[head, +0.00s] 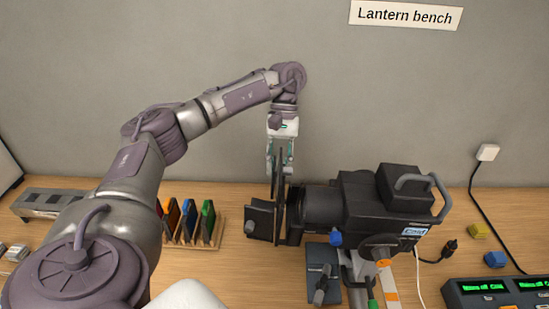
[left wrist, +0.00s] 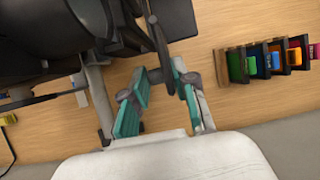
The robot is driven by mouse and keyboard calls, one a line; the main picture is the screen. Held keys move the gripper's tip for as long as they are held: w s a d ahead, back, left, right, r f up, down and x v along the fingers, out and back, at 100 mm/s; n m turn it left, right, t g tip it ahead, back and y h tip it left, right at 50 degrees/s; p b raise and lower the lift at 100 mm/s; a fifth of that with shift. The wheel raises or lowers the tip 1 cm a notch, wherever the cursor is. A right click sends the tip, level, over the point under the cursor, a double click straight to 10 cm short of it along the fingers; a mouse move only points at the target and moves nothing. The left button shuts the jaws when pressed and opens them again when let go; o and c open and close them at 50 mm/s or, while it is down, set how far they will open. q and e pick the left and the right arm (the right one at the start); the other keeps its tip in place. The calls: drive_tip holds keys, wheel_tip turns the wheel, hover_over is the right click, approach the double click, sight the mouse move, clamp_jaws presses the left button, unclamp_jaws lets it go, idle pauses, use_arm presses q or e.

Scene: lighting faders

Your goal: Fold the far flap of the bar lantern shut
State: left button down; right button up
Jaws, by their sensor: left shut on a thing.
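The bar lantern (head: 365,203) is a black lamp on a stand, its front pointing left, with dark door flaps at that end. The far flap (head: 278,185) stands out from the front, thin and seen nearly edge-on; it also shows as a dark strip in the left wrist view (left wrist: 158,42). Another dark flap (head: 262,219) sits lower at the front. My left gripper (head: 279,168) comes down from above and is shut on the far flap's edge; its green-padded fingers show in the left wrist view (left wrist: 160,82). The fingers partly hide the held edge. My right gripper is not in view.
A wooden rack (head: 219,235) of coloured filters stands left of the lantern. A dark box (head: 322,273) with a lever is in front of it. A fader console (head: 497,294) is at the right, near yellow and blue blocks. The wall is close behind.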

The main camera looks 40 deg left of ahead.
use_arm(q)
drive_tip(key=shift+w+d+m, duration=0.15)
drive_tip(key=shift+d+m, duration=0.1)
drive_tip(key=shift+m, duration=0.05)
drive_tip(key=c, duration=1.3)
unclamp_jaws()
drive_tip(key=shift+o, duration=1.4)
drive_tip(key=shift+w+d, duration=0.1)
drive_tip(key=shift+d, duration=0.05)
drive_tip(key=shift+r, duration=0.1)
drive_tip(key=shift+a+r, duration=0.15)
drive_tip(key=shift+a, duration=0.05)
drive_tip(key=v, duration=1.1)
drive_tip(key=shift+w+d+r, duration=0.15)
drive_tip(key=shift+w+r, duration=0.05)
drive_tip(key=shift+w, duration=0.1)
